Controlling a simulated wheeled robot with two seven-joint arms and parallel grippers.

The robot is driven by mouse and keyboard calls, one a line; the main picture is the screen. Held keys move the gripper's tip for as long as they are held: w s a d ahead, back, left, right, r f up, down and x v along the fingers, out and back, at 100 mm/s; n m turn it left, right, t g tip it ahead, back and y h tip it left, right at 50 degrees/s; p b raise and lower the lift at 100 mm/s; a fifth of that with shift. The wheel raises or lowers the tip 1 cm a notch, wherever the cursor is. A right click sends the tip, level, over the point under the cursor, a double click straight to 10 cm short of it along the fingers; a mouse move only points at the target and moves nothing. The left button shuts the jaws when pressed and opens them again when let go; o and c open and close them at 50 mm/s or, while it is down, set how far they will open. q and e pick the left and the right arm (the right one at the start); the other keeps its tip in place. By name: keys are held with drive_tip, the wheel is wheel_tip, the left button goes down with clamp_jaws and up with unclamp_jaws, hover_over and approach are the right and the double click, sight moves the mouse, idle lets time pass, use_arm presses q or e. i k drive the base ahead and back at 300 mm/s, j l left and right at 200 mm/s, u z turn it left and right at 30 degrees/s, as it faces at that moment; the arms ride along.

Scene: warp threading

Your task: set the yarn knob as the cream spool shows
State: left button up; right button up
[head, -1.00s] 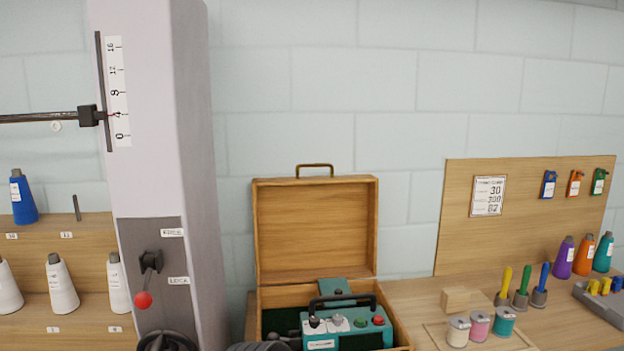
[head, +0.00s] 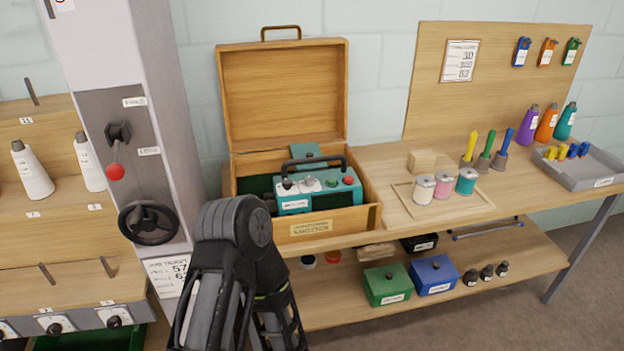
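The cream spool (head: 424,188) stands upright on a wooden tray on the bench, left of a pink spool (head: 445,184) and a teal spool (head: 466,181). Any marking on it is too small to read. More dials with dark knobs (head: 55,327) show at the lower left. I cannot read which knob is labelled yarn. Neither gripper shows; a dark arm of mine rises at the bottom centre.
A grey column (head: 150,100) carries a red-balled lever (head: 115,171) and a black handwheel (head: 148,223). White cones (head: 32,172) stand on the left shelves. Green (head: 388,285) and blue (head: 434,275) boxes sit on the lower shelf. A grey tray (head: 590,172) is at the bench's right.

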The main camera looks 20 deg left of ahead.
sight(287, 183)
drive_tip(key=i+l+u, duration=0.1)
drive_tip(key=i, duration=0.35)
drive_tip(key=i+l+u, duration=0.15)
drive_tip(key=i, duration=0.35)
drive_tip(key=k, duration=0.5)
drive_tip(key=i, duration=0.5)
